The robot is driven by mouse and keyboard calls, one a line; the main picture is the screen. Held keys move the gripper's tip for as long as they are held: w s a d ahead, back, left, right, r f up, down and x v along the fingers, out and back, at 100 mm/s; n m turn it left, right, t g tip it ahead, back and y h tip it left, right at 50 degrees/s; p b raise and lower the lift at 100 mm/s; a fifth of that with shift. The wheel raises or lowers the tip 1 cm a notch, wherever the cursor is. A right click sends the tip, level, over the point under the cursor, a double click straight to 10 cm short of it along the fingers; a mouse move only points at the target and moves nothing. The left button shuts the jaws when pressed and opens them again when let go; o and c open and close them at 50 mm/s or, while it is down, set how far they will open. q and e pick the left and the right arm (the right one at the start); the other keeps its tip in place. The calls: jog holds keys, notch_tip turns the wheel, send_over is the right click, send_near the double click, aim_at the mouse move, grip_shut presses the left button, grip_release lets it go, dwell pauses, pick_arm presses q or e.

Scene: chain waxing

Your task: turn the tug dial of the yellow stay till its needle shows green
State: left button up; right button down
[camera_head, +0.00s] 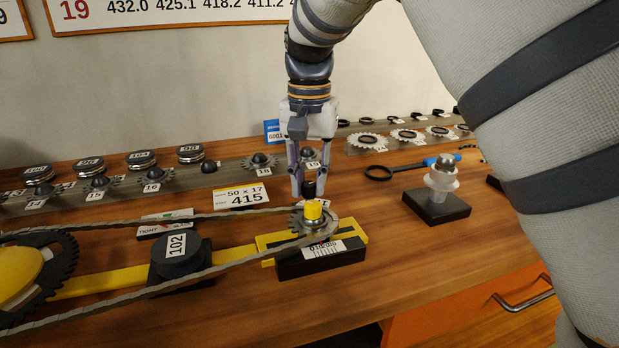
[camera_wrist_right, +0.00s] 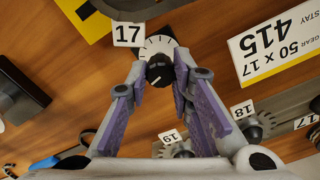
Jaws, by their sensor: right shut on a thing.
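The tug dial is a black knob on a white face with dark ticks (camera_wrist_right: 160,45), in the right wrist view. My right gripper (camera_wrist_right: 160,80) has its purple-padded fingertips closed on the knob, from either side. In the head view the right gripper (camera_head: 309,190) points straight down behind the yellow-capped sprocket (camera_head: 313,212). The yellow stay (camera_head: 115,284) runs from the large chainring at the left to the black block with a white scale (camera_head: 320,257). I cannot make out the needle or any green on the dial. My left gripper is not in view.
A slack-looking chain (camera_head: 150,222) loops between chainring and sprocket, above a black weight marked 102 (camera_head: 180,255). A card marked 415 (camera_head: 242,196) lies behind. A black-based stand (camera_head: 437,205) is at right. Racks of sprockets and rings line the back.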

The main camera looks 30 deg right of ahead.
aim_at(309, 183)
jog(key=shift+m, duration=0.4)
jog(key=c, duration=1.4)
grip_release()
notch_tip(309, 183, up, 12)
